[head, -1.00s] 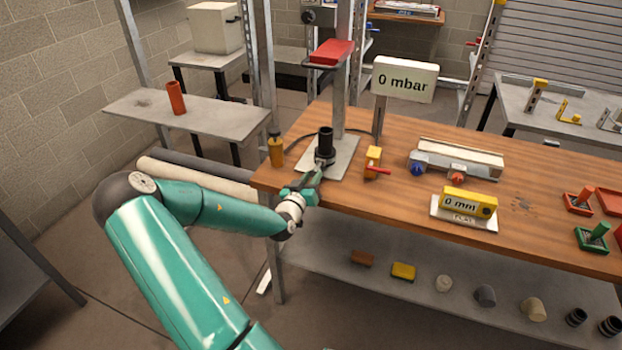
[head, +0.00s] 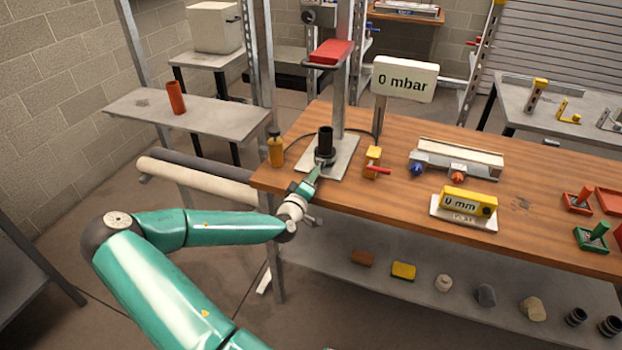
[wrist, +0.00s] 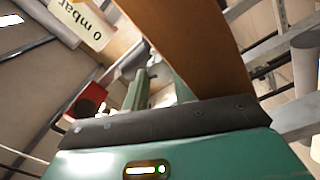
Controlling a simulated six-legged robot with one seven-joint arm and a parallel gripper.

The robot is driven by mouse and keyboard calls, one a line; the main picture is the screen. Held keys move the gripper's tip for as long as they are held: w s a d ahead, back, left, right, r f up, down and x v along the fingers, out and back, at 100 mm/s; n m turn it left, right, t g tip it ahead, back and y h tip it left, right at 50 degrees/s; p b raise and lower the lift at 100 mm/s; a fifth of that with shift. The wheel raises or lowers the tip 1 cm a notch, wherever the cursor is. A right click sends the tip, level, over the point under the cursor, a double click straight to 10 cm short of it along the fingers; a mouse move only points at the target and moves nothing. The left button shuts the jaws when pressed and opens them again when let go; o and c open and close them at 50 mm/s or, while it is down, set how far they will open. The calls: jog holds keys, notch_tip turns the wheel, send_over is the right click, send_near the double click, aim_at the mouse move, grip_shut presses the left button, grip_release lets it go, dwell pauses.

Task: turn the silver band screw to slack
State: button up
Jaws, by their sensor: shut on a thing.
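A black upright fitting (head: 326,140) stands on a grey plate (head: 344,160) at the left end of the workbench, with a band around its lower part (head: 325,158). My gripper (head: 319,168) reaches it from the front, its tip touching or very close to the band. The screw of the band is too small to make out in the head view, and my gripper covers that spot. In the wrist view the two green fingers (wrist: 160,88) point away towards a small greyish part between their tips. The gripper is shut on that part, which appears to be the band screw.
A sign (head: 403,79) reading 0 mbar stands behind the fitting. A yellow bottle (head: 276,150) is left of it, a yellow valve with a red lever (head: 373,161) right. The wooden bench edge (wrist: 190,40) runs close beside my fingers.

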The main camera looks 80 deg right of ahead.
jog(key=shift+f, duration=0.1)
dwell(0.4)
jog(key=o, duration=1)
jog(key=shift+s, duration=0.1)
jog(key=shift+a, duration=0.1)
jog(key=shift+f, duration=0.1)
